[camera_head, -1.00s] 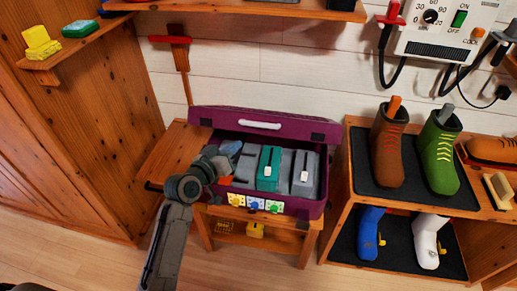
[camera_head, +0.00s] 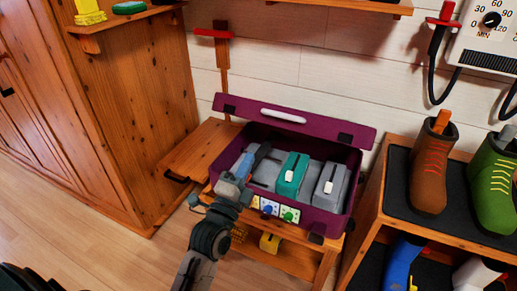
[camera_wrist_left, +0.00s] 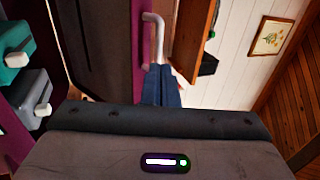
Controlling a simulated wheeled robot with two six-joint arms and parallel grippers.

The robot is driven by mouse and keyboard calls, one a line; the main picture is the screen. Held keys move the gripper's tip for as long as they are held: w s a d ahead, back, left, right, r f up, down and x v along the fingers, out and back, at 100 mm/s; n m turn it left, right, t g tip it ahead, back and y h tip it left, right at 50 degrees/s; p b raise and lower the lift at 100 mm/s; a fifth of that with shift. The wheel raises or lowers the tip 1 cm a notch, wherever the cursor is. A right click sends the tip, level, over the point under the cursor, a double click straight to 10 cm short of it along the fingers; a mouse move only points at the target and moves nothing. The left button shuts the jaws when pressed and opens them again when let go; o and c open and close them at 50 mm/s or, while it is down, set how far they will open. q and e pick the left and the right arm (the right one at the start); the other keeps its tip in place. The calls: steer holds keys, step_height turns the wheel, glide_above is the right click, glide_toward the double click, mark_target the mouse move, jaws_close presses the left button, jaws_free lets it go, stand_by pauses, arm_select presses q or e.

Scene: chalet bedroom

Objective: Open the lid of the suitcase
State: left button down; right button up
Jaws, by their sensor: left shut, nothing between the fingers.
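The purple suitcase (camera_head: 335,224) stands on a small wooden bench. Its lid (camera_head: 345,136) is raised and leans back towards the wall, with a white handle (camera_head: 283,115) on it. Inside are grey blocks (camera_head: 331,186) and a teal block (camera_head: 293,176) with white tabs. My left gripper (camera_head: 258,155) is over the left part of the open suitcase, in front of the lid. In the left wrist view its shut, empty fingers (camera_wrist_left: 161,80) point towards the white handle (camera_wrist_left: 153,38) beside the purple lid; I cannot tell whether they touch. My right gripper is out of view.
A wooden shelf unit with a brown boot (camera_head: 431,165) and a green boot (camera_head: 494,185) stands close on the right. A wooden cabinet (camera_head: 130,120) is at the left. A wall shelf (camera_head: 350,6) hangs above. The floor at front left is clear.

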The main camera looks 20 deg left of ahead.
arm_select(q)
steer(key=p, duration=0.3)
glide_toward(271, 114)
steer(key=x, duration=0.4)
steer(key=shift+w+r, duration=0.1)
steer(key=shift+w, duration=0.05)
steer(key=shift+x, duration=1.25)
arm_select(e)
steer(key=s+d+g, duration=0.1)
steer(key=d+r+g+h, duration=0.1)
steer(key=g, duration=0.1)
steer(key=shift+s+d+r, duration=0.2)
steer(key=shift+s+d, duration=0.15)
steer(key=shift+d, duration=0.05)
arm_select(q)
steer(key=shift+p, duration=0.35)
